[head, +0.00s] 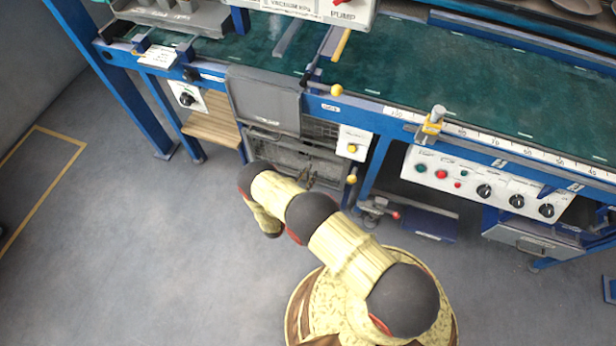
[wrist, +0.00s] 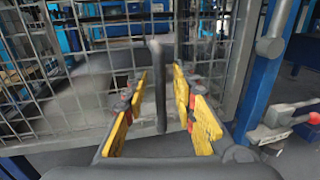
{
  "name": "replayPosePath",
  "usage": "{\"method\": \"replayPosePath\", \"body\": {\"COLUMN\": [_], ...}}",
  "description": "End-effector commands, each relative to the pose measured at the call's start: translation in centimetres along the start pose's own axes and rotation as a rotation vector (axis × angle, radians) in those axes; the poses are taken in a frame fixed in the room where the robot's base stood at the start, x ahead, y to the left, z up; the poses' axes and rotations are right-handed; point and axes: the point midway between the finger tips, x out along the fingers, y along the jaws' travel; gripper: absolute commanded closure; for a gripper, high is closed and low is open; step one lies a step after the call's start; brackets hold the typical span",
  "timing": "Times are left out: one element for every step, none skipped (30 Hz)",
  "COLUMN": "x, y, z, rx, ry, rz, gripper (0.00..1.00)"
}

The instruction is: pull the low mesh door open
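The low mesh door (wrist: 95,75) fills much of the wrist view, and in the head view it (head: 290,151) shows under the bench, partly hidden behind my arm. It looks shut. A dark upright handle bar (wrist: 157,90) stands in front of the mesh. My gripper (wrist: 160,84) is open, with a yellow-padded finger on each side of the bar. Gaps show between the bar and both pads. In the head view my gripper (head: 311,180) is small and dark, close in front of the door.
A blue post (wrist: 266,75) with a grey cylinder stands right of the door. A clamp with a red-tipped lever (wrist: 280,122) sits low at the right. A grey panel (head: 264,101) hangs above the door. The floor (head: 150,240) to the left is clear.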

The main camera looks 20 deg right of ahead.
Motion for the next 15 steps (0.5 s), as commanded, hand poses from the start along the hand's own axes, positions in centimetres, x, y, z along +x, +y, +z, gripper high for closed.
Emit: {"method": "replayPosePath", "body": {"x": [0.12, 0.15, 0.16, 0.16, 0.15, 0.15, 0.14, 0.14, 0.14, 0.14, 0.13, 0.13, 0.13, 0.13, 0.13], "y": [-0.01, -0.01, 0.00, 0.00, 0.00, 0.01, 0.00, 0.00, 0.00, 0.00, 0.00, 0.00, 0.00, 0.00, 0.00], "z": [0.00, 0.01, 0.03, 0.04, 0.04, 0.04, 0.05, 0.05, 0.04, 0.04, 0.04, 0.04, 0.04, 0.04, 0.04], "rx": [0.000, 0.000, 0.000, 0.000, 0.000, 0.000, 0.000, 0.000, 0.000, 0.000, 0.000, 0.000, 0.000, 0.000, 0.000], "ry": [0.000, 0.000, 0.000, 0.000, 0.000, 0.000, 0.000, 0.000, 0.000, 0.000, 0.000, 0.000, 0.000, 0.000, 0.000], "rz": [0.000, 0.000, 0.000, 0.000, 0.000, 0.000, 0.000, 0.000, 0.000, 0.000, 0.000, 0.000, 0.000, 0.000, 0.000], "gripper": [0.73, 0.73, 0.73, 0.73, 0.73, 0.73, 0.73, 0.74, 0.76, 0.78, 0.79, 0.82, 0.83, 0.85, 0.87]}}
